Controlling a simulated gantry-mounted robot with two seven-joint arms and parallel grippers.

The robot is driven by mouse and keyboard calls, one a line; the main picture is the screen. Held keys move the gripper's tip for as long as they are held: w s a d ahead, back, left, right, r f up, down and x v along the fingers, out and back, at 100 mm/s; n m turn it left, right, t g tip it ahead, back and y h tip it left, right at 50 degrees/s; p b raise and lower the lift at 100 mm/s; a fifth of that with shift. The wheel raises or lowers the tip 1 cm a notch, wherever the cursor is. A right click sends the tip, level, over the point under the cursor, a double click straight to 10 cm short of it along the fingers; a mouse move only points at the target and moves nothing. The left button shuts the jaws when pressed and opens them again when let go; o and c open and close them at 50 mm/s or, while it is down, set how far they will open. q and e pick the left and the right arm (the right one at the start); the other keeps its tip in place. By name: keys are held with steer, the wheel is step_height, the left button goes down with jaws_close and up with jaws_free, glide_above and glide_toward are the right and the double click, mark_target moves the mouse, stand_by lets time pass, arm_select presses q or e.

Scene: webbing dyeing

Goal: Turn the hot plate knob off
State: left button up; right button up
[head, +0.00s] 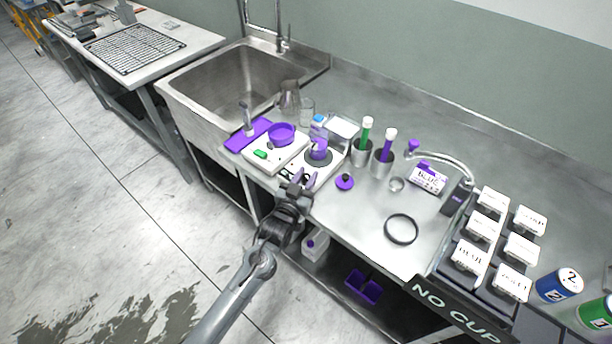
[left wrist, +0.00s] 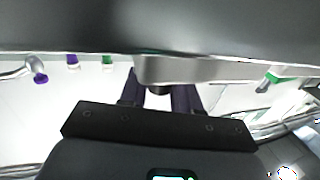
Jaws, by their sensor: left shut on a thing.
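The hot plate (head: 338,159) is a white unit with a dark round heating disc, standing on the steel bench near its front edge. A purple-topped vessel (head: 319,150) stands on the disc. My left gripper (head: 300,182) is at the front of the hot plate, its fingers closed around the knob, which they mostly hide. In the left wrist view the two dark fingers (left wrist: 159,96) flank a small dark piece under a pale edge. The knob's angle cannot be read. My right gripper is out of view.
A white scale (head: 262,155) with a purple dish (head: 281,133) stands left of the hot plate. A purple-knobbed lid (head: 344,182) and tube holders (head: 362,152) are to the right. A black ring (head: 401,229) lies on open bench. The sink (head: 228,80) is behind left.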

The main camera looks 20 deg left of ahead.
arm_select(q)
steer(key=o, duration=0.9)
steer(key=shift+s, duration=0.15)
steer(key=s, duration=0.3)
steer(key=s+p, duration=0.1)
steer(key=s, duration=0.6)
steer(key=shift+s+a+p, duration=0.25)
steer(key=shift+s+p, duration=0.05)
steer(key=shift+p, duration=0.05)
